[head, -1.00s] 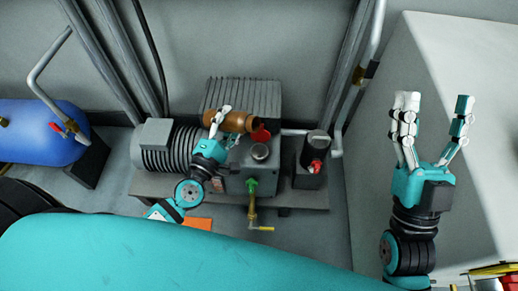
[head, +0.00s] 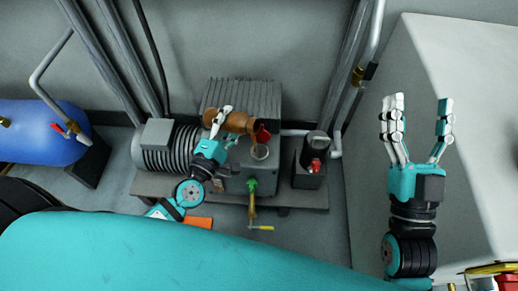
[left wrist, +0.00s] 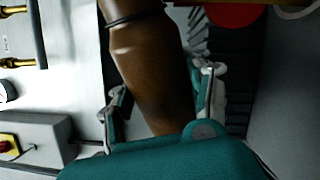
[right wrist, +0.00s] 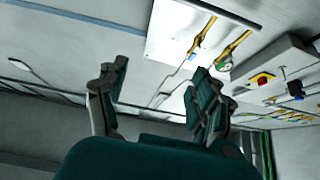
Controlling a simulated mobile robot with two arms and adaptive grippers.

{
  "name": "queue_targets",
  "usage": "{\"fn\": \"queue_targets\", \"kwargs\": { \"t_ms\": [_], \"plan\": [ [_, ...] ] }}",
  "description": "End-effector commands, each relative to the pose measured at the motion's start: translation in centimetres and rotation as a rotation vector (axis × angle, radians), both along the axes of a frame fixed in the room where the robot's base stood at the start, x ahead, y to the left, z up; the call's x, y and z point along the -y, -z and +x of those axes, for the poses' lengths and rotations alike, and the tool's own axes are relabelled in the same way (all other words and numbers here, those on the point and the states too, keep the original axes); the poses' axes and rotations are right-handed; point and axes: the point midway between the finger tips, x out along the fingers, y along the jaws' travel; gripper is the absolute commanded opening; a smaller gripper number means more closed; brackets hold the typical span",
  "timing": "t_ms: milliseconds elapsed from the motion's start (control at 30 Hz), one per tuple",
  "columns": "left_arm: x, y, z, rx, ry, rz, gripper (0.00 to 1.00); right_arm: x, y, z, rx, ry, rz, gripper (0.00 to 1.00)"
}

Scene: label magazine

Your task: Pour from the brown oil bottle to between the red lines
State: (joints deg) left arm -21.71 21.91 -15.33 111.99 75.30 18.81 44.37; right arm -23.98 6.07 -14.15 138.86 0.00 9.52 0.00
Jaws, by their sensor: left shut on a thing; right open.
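The brown oil bottle (head: 238,122) lies nearly on its side above the grey pump housing (head: 235,182), its right end slightly lower. My left gripper (head: 220,124) is shut around it. In the left wrist view the bottle (left wrist: 150,65) sits between the fingers (left wrist: 160,105). A dark red part (head: 262,135) shows at the bottle's right end, just above a round filler neck (head: 260,152) on the housing. I cannot make out the red lines, the oil level or a stream. My right gripper (head: 417,118) is open and empty, raised at the right.
A ribbed motor (head: 170,148) stands left of the housing and a black cylinder (head: 316,147) stands right of it. A green fitting with a yellow-handled valve (head: 260,228) is in front. A blue tank (head: 40,132) is at the left; a large pale cabinet (head: 460,70) is at the right.

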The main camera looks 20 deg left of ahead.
Motion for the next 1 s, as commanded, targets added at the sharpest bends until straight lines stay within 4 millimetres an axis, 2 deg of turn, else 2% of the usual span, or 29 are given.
{"fn": "queue_targets", "kwargs": {
  "t_ms": [1000],
  "plan": [
    [0.0, -0.8, 0.0, 0.010, 0.000, 0.086, 0.04, 0.1, 4.6, 2.2, -0.291, 0.017, -0.082, 0.66]
  ]
}}
